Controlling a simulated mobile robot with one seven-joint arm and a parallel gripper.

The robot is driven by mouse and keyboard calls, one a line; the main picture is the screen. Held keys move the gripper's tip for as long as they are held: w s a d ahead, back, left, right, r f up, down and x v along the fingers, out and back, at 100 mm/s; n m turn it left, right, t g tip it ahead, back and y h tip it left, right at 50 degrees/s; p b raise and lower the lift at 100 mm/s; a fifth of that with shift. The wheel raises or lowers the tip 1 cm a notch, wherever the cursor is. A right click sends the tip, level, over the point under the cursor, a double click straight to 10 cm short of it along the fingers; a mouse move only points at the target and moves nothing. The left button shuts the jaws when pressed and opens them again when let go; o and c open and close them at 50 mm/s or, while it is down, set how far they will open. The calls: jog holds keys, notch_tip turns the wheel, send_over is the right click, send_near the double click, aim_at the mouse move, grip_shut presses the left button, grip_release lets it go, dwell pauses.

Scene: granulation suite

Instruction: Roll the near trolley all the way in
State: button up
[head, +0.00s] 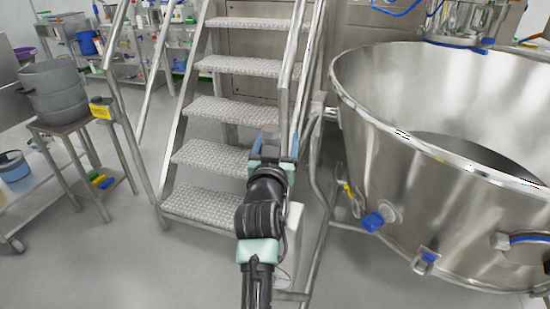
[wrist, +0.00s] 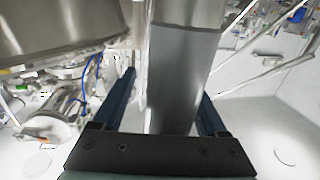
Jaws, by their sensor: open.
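A large steel bowl (head: 450,170) stands at the right on a tubular frame (head: 325,215), which I take to be the near trolley; its wheels are not clear. My gripper (head: 272,148) is open in front of the steel steps, left of the bowl and close to the right stair rail. In the wrist view, the gripper (wrist: 168,105) has its two dark fingers apart, with a flat steel post (wrist: 182,75) showing between them. I cannot tell whether the fingers touch it. The bowl also shows at upper left in the wrist view (wrist: 50,30).
Steel steps (head: 210,155) with handrails (head: 120,110) stand in the middle. A small stand (head: 75,128) with stacked grey pots (head: 55,92) is at the left. Shelves with bottles are behind. Grey floor (head: 130,255) is clear at lower left.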

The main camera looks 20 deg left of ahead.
jog(key=s+d+p, duration=0.1)
jog(key=s+d, duration=0.1)
jog(key=s, duration=1)
jog(key=shift+p, duration=0.3)
